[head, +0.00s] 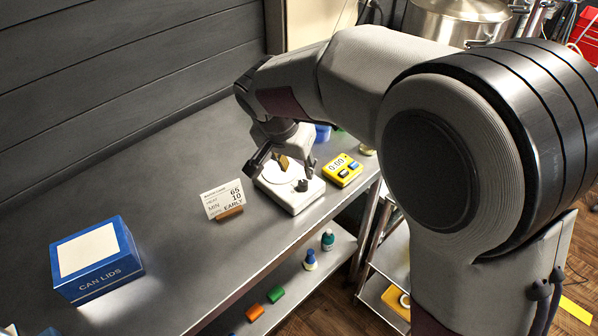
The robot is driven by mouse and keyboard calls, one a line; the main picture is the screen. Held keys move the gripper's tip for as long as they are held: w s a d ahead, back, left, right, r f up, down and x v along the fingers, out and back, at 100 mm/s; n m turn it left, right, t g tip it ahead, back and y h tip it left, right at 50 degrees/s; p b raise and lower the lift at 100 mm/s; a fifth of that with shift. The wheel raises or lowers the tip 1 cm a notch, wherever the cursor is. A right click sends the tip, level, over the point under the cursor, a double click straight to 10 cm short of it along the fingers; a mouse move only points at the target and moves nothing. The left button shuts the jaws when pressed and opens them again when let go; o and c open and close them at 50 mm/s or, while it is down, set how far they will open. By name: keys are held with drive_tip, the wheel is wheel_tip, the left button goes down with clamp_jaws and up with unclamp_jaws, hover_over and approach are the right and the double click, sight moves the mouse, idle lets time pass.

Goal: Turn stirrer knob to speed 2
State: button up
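The stirrer (293,204) is a low white box with a round pale top plate, standing on the metal bench in the head view. Its dark knob (302,186) is on the side nearer the bench's front edge. No speed markings can be read. My gripper (283,168) is over the stirrer with its fingers spread apart, one at the left and one at the right near the knob. A small tan piece shows between the fingers; I cannot tell what it is. Whether a finger touches the knob cannot be told from this angle.
A card (222,199) in a wooden stand is left of the stirrer, and a yellow timer (342,170) is right. A blue CAN LIDS box (97,261) stands at the bench's near left. Small bottles (328,240) stand on the lower shelf. Bare bench lies between box and card.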

drive_tip(key=shift+v, duration=1.65)
drive_tip(key=shift+f, duration=0.1)
drive_tip(key=s+d+r+n+y, duration=0.1)
drive_tip(key=s+d+r+n, duration=0.1)
drive_tip(key=s+d, duration=0.7)
drive_tip(key=s+d+r+n+t, duration=0.1)
drive_tip(key=s+d+r+n, duration=0.1)
drive_tip(key=s+d, duration=0.7)
drive_tip(key=s, duration=0.8)
drive_tip(key=shift+d+r+t+y, duration=0.2)
drive_tip(key=shift+r+t+y, duration=0.1)
drive_tip(key=shift+y, duration=0.1)
drive_tip(key=shift+s, duration=0.1)
